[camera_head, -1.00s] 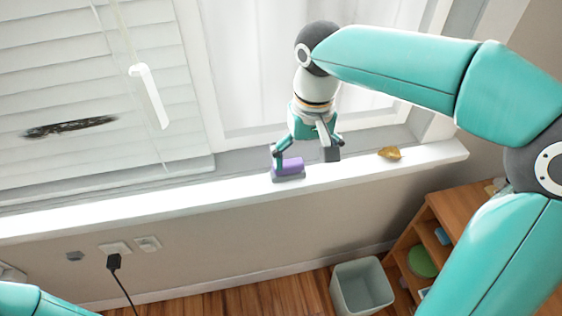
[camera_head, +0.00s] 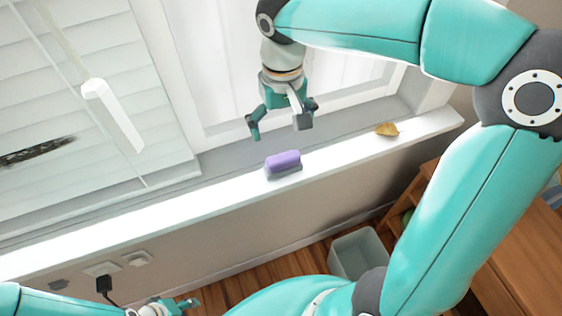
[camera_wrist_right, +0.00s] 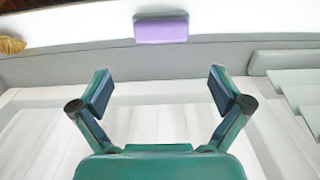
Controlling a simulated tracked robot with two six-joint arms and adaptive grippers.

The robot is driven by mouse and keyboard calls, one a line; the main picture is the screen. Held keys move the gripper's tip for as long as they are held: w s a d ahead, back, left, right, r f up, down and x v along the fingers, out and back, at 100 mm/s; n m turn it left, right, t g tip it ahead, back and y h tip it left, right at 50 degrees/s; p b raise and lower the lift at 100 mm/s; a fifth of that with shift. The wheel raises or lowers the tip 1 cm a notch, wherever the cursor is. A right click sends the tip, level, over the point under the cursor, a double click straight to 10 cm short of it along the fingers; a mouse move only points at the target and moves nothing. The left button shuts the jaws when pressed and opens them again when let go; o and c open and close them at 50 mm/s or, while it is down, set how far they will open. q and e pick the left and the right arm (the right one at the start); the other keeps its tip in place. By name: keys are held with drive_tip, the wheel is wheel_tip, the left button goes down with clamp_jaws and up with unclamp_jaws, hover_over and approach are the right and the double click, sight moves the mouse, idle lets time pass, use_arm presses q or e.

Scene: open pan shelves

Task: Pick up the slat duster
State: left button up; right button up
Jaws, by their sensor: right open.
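The slat duster (camera_head: 283,160) is a small purple block with a grey base. It lies on the white window sill, fully in sight and clear of both grippers. In the right wrist view the duster (camera_wrist_right: 161,27) is at top centre, beyond the fingertips. My right gripper (camera_head: 279,127) is open and empty, just above and behind the duster in the head view. Its two spread fingers (camera_wrist_right: 160,90) show in the wrist view with nothing between them. Part of my left gripper (camera_head: 182,304) shows at the bottom edge; its jaws are not clear.
A yellow-brown object (camera_head: 387,129) lies on the sill to the right of the duster. Window glass and blinds (camera_head: 100,75) stand behind the sill. Below are a grey bin (camera_head: 357,252), a wooden shelf unit (camera_head: 520,262) and a wall socket with a black plug (camera_head: 104,283).

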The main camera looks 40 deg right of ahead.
sight(283, 155)
wheel_tip(283, 155, down, 6)
drive_tip(key=shift+f, duration=0.1)
drive_tip(key=shift+s+a+f, duration=0.1)
drive_tip(key=shift+s+f, duration=0.1)
drive_tip(key=shift+f, duration=1.1)
drive_tip(key=shift+s+a+f, duration=0.1)
drive_tip(key=shift+s+f, duration=0.05)
drive_tip(key=shift+f, duration=1.15)
drive_tip(key=shift+c, duration=0.2)
drive_tip(key=c, duration=0.8)
